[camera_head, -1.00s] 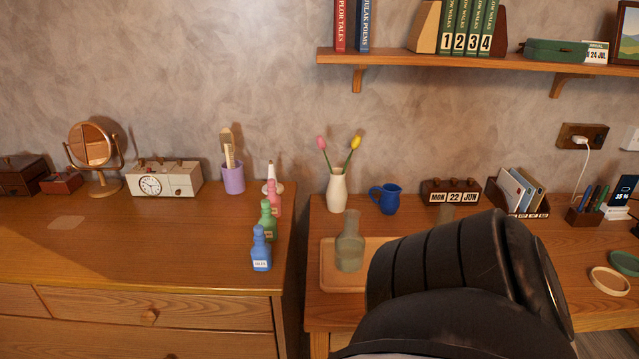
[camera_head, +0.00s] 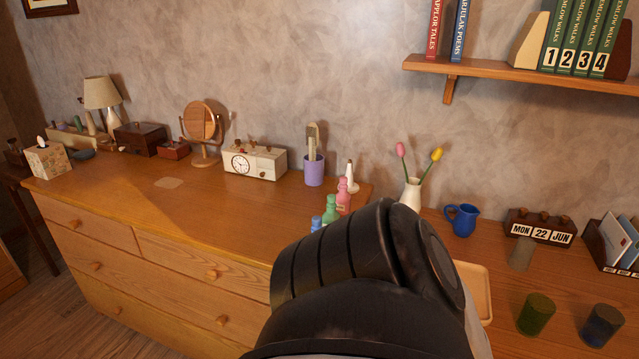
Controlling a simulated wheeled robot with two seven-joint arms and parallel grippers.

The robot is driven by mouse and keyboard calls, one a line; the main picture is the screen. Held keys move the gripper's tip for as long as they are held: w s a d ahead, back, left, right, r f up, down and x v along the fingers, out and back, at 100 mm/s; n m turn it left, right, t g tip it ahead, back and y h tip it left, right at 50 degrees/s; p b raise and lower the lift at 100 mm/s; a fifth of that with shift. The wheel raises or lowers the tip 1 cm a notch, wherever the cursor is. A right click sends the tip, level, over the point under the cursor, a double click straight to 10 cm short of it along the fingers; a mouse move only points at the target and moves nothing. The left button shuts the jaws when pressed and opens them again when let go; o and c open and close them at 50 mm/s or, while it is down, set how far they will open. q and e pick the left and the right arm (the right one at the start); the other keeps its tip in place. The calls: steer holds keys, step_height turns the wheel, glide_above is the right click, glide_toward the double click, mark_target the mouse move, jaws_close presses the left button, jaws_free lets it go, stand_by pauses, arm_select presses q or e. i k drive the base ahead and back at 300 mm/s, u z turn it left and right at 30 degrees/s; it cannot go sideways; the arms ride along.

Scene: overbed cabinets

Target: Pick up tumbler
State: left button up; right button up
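A green tumbler (camera_head: 536,314) and a dark blue tumbler (camera_head: 601,325) stand upright on the right-hand wooden desk at the lower right. A greyish see-through tumbler (camera_head: 521,254) stands behind them, in front of the calendar blocks. I cannot tell which of these the task means. A black ribbed link of my own arm fills the lower middle and hides part of the desk. Neither of my grippers shows, so their distance to the tumblers cannot be seen.
A wooden tray (camera_head: 480,289) is partly hidden behind my arm. A white vase (camera_head: 411,194), a blue jug (camera_head: 461,219) and a calendar (camera_head: 540,228) stand at the desk's back. Colored bottles (camera_head: 330,209) stand at the dresser's right edge. A shelf (camera_head: 520,77) hangs above.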

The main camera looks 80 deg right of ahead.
mark_target(521, 258)
steer(key=k, duration=2.45)
steer(key=z, duration=1.25)
